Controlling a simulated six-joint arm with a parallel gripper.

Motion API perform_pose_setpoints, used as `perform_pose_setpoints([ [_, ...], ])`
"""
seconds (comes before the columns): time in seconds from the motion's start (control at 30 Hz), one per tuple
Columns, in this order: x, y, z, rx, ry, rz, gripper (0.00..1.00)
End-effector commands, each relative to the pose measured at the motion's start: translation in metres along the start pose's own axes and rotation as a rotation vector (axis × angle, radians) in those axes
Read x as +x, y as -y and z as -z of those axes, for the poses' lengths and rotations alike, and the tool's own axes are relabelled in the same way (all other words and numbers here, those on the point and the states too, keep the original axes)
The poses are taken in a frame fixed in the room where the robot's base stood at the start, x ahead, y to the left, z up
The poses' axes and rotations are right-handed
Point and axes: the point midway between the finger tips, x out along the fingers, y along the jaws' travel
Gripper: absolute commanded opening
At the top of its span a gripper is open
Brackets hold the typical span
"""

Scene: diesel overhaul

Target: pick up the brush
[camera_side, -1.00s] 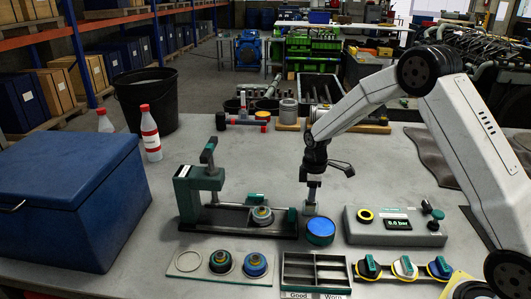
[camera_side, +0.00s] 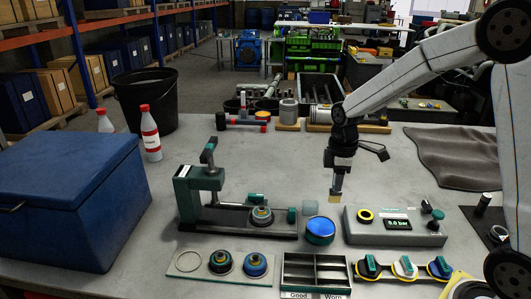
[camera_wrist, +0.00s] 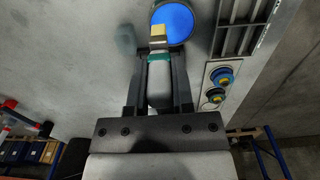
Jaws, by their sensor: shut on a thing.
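The brush has pale yellow bristles (camera_side: 335,195) pointing down below my gripper (camera_side: 339,179) in the side view. In the wrist view the brush's bristles (camera_wrist: 159,32) and teal band (camera_wrist: 160,57) show between and just beyond the fingertips of my gripper (camera_wrist: 158,62). My gripper is shut on the brush and holds it above the table, apart from other things. A small translucent grey cup (camera_side: 310,208) stands on the table to the left of the brush and is also in the wrist view (camera_wrist: 126,40).
A round tin with a blue top (camera_side: 320,229) stands below the brush. A grey pressure box (camera_side: 396,226) is to the right, a green-black bench fixture (camera_side: 238,220) to the left, a divided tray (camera_side: 316,258) in front.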

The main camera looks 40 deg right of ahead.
Motion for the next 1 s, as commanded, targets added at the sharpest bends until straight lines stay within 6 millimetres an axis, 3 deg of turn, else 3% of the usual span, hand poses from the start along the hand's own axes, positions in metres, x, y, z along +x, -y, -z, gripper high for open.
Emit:
perform_pose_setpoints([
  [0.4,-0.019,0.034,-0.025,0.0,-0.001,-0.001,0.0],
  [1.0,-0.022,0.041,-0.03,0.0,0.0,-0.001,0.0],
])
